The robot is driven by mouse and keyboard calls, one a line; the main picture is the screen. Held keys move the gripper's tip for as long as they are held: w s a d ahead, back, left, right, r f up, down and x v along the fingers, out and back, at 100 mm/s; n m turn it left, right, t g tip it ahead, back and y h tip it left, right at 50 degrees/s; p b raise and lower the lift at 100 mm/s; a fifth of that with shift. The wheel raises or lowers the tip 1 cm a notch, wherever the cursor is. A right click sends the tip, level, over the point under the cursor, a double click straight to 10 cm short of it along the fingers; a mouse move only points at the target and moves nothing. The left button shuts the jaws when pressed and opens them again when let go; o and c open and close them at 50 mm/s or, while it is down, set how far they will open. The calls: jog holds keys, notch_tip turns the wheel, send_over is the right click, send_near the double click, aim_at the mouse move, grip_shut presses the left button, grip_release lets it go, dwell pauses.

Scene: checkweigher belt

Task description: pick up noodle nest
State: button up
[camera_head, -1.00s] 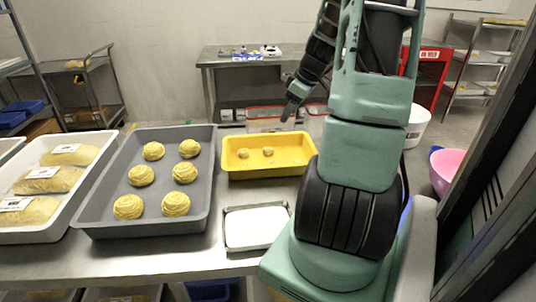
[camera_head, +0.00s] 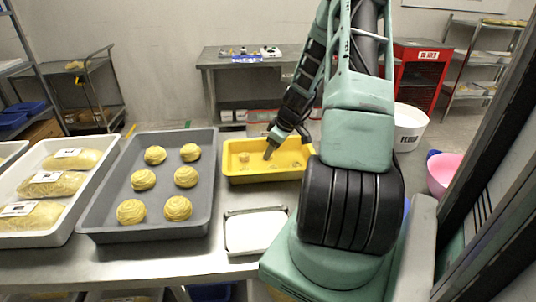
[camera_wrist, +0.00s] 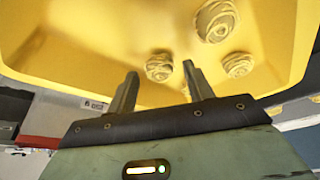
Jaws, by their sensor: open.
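Small pale-yellow noodle nests (camera_wrist: 216,20) lie in the yellow tray (camera_head: 240,174); several show in the wrist view. One nest (camera_wrist: 158,67) appears between my fingertips in the picture, with no visible contact. Another (camera_wrist: 240,65) lies to the right of the fingers, and one is mostly hidden behind the right finger. In the head view one nest (camera_head: 244,157) shows at the tray's left, beside my gripper (camera_head: 268,154). My gripper (camera_wrist: 160,69) is open and empty, pointing down into the tray. Its height above the nests is hard to tell.
A grey tray (camera_head: 92,225) with several larger yellow nests (camera_head: 143,179) stands left of the yellow tray. A white tray (camera_head: 52,232) with labelled packs is at far left. A small scale-like plate (camera_head: 256,230) sits in front of the yellow tray.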

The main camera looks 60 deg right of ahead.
jog(key=shift+x, duration=0.85)
jog(key=c, duration=0.7)
jog(key=shift+c, duration=0.2)
